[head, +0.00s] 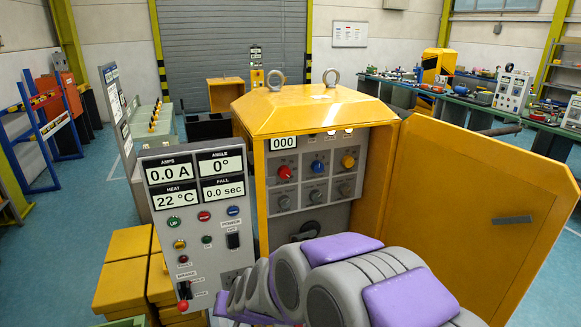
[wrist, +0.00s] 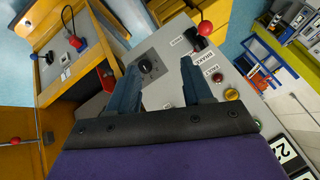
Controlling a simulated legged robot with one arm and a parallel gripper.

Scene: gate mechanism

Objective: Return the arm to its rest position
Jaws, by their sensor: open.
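My arm (head: 340,275), grey with purple covers, is folded low in front of the open yellow cabinet in the head view. My gripper (wrist: 153,65) shows in the wrist view, its two blue-grey fingers spread apart with nothing between them. I cannot tell the gap between fingers and panel. The gripper is not clearly visible in the head view.
The yellow cabinet (head: 315,107) stands ahead, its door (head: 480,215) swung open to the right. The display panel (head: 200,215) with a red-ball brake lever (head: 183,305) stands close at left. Blue floor (head: 100,190) is clear further left. A workbench (head: 450,98) is at back right.

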